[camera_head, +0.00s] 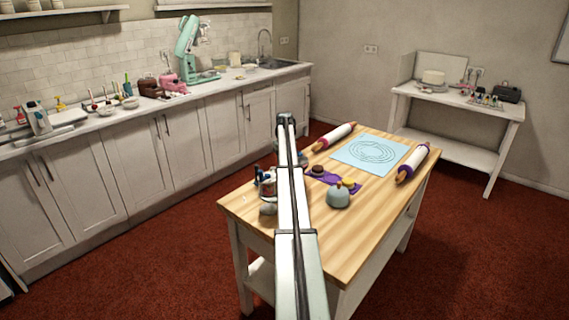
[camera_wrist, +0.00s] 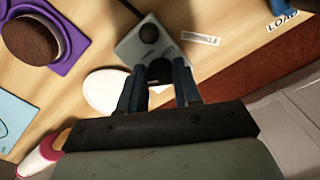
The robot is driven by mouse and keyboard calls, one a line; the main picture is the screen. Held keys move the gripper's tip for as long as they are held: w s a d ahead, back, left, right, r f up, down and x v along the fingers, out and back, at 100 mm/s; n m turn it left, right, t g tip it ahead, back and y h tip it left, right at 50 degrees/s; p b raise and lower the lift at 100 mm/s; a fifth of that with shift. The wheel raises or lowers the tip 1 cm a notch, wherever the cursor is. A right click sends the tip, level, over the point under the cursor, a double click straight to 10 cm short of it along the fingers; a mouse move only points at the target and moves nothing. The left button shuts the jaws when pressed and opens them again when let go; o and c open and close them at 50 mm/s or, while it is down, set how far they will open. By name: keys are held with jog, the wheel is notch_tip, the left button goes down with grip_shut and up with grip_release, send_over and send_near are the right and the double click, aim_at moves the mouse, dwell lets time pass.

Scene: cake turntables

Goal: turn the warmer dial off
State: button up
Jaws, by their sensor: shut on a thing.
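In the wrist view a grey box-like unit (camera_wrist: 132,48), which looks like the warmer, sits on the wooden table. One round black knob (camera_wrist: 149,33) is on its top. A second dark knob, probably the dial (camera_wrist: 159,72), is between the blue fingers of my gripper (camera_wrist: 161,76). The fingers are shut on it from both sides, and they partly hide it. I cannot read the dial's setting. A small white label (camera_wrist: 200,38) lies beside the unit. In the head view my arm crosses the table and hides the unit.
A purple mat (camera_wrist: 84,50) with a round brown item (camera_wrist: 30,40) and a white disc (camera_wrist: 104,90) lie near the unit. A "LOAD" label (camera_wrist: 282,20) is at the right. The wooden table (camera_head: 345,235) also holds rolling pins (camera_head: 335,137), a blue mat (camera_head: 358,162) and a domed item (camera_head: 338,197).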

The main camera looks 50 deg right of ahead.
jog(key=o, duration=1)
jog(key=shift+o, duration=0.2)
jog(key=shift+r, duration=0.1)
notch_tip(320, 180, up, 14)
jog(key=shift+w+f, duration=0.1)
jog(key=shift+f, duration=0.1)
